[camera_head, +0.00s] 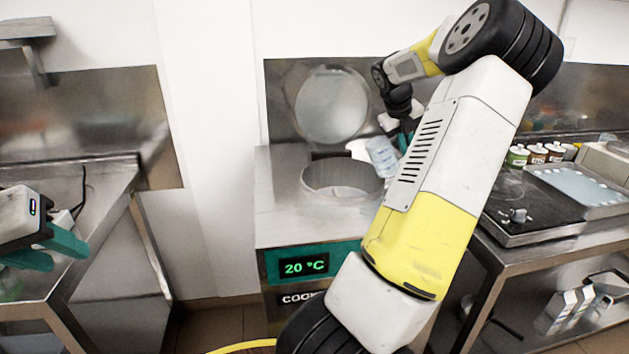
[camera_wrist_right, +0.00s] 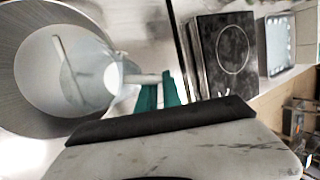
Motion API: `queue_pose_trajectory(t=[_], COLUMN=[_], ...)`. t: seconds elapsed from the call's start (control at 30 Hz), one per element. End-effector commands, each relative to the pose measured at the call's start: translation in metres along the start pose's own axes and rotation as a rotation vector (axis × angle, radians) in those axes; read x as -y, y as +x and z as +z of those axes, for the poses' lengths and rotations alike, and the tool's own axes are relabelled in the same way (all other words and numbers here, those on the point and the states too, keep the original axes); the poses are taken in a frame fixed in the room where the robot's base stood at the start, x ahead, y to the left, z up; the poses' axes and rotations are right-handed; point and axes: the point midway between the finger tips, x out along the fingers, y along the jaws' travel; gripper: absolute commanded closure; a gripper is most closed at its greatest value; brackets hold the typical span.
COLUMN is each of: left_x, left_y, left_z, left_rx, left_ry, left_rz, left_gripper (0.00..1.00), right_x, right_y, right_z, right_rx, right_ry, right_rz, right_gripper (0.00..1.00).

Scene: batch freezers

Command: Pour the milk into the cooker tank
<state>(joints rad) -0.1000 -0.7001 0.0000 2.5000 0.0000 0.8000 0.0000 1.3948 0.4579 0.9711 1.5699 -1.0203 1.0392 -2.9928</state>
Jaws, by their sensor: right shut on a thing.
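The cooker (camera_head: 275,215) is a steel box with a round tank opening (camera_head: 318,185) in its top. Its round lid (camera_head: 332,103) stands raised behind the opening. My right gripper (camera_wrist_right: 160,92) has teal fingers shut on the handle of a clear jug (camera_wrist_right: 85,75). The jug (camera_head: 381,155) also shows in the head view, tilted over the right side of the opening, partly hidden by my right arm. In the right wrist view it overlaps the round steel tank rim (camera_wrist_right: 20,120). I cannot tell whether milk is flowing. My left gripper (camera_head: 50,250) is open and empty at the far left.
A steel table (camera_head: 100,185) stands on the left, with a gap before the cooker. On the right counter are a dark hob (camera_head: 525,205), a tray (camera_head: 580,187) and several small bottles (camera_head: 537,154). White cartons (camera_head: 562,310) stand on the shelf below.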

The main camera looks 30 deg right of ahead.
Motion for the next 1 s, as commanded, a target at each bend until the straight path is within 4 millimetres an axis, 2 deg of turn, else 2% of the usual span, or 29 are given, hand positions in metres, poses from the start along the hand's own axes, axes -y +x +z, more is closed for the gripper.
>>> queue_pose_trajectory(t=[0.4, 1.0], left_x=[0.000, 0.000], left_y=[0.000, 0.000], left_z=[0.000, 0.000], left_rx=[0.000, 0.000], left_ry=[0.000, 0.000], left_rz=[0.000, 0.000], left_gripper=[0.64, 0.64], right_x=[0.009, 0.020], right_y=[0.023, 0.038], right_z=[-0.009, -0.014], right_rx=[0.046, 0.107], right_ry=[0.071, 0.157], right_rz=[0.158, 0.371], right_gripper=[1.00, 1.00])
